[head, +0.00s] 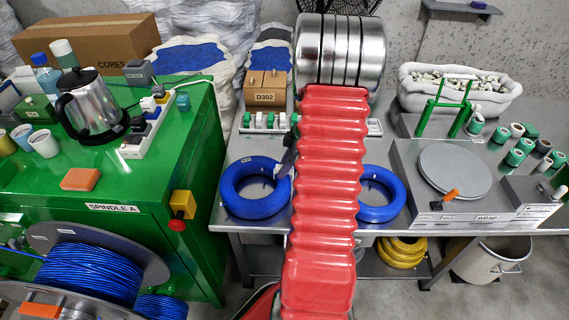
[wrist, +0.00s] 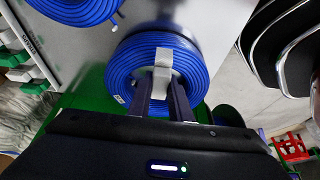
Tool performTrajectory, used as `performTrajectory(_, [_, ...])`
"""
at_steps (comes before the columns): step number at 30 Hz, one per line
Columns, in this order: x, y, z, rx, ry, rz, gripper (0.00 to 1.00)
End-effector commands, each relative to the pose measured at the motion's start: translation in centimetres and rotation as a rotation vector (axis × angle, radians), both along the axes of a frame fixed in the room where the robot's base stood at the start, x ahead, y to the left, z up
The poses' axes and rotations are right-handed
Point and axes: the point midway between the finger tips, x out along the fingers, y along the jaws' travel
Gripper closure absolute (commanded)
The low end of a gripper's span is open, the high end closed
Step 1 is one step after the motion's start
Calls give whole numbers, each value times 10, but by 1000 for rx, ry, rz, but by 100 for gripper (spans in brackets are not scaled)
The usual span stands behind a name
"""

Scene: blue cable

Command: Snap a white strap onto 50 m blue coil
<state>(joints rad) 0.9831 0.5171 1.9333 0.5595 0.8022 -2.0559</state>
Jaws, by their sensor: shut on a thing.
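Two blue coils lie on the grey bench in the head view, the left coil (head: 231,197) and the right coil (head: 384,212), partly hidden by my red arm. In the wrist view, a blue coil (wrist: 122,68) lies just past my fingers, seemingly the left one. My gripper (wrist: 165,92) is shut on a white strap (wrist: 162,58), which lies across the coil's ring and reaches over its hole. I cannot tell whether the strap is closed around it. A second coil (wrist: 75,8) shows at the top left. In the head view my gripper is mostly hidden behind my arm.
The green cabinet (head: 190,262) stands close on the left. A round-plate scale (head: 455,170) is on the right.

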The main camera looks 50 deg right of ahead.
Motion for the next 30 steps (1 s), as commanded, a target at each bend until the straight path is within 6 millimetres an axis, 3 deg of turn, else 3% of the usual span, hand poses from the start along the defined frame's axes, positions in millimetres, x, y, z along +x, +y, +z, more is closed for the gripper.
performTrajectory(8, [0, 0, -12, 1, 0, -2, 100])
performTrajectory(30, [-2, -2, -14, 0, 0, -2, 100])
